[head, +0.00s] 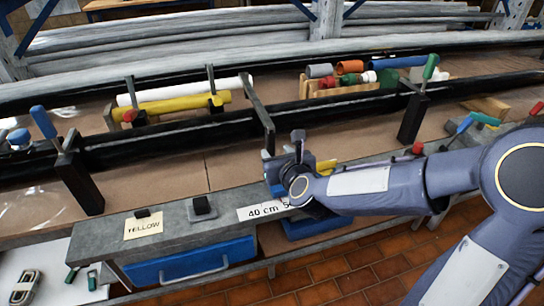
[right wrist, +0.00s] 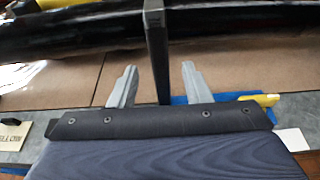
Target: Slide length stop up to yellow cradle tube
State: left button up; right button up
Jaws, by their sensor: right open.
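The yellow tube (head: 180,105) lies across its cradle, in front of a white tube (head: 165,93). The length stop, a dark upright plate (head: 258,112), stands on the black rail just right of the yellow tube's right end, with a small gap visible. My right gripper (head: 284,152) is at the stop's near lower end. In the right wrist view the stop (right wrist: 156,45) rises between my two open grey fingers (right wrist: 158,80), with space visible on both sides. Whether a finger touches it is unclear. My left gripper is out of view.
Black uprights (head: 78,180) and (head: 412,118) stand along the rail. Short coloured pieces (head: 350,68) lie in a wooden holder behind it.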

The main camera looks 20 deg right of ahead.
aim_at(271, 147)
jog(key=shift+p+x, duration=0.5)
jog(key=shift+x, duration=2.65)
grip_shut()
jog(key=shift+a, duration=0.1)
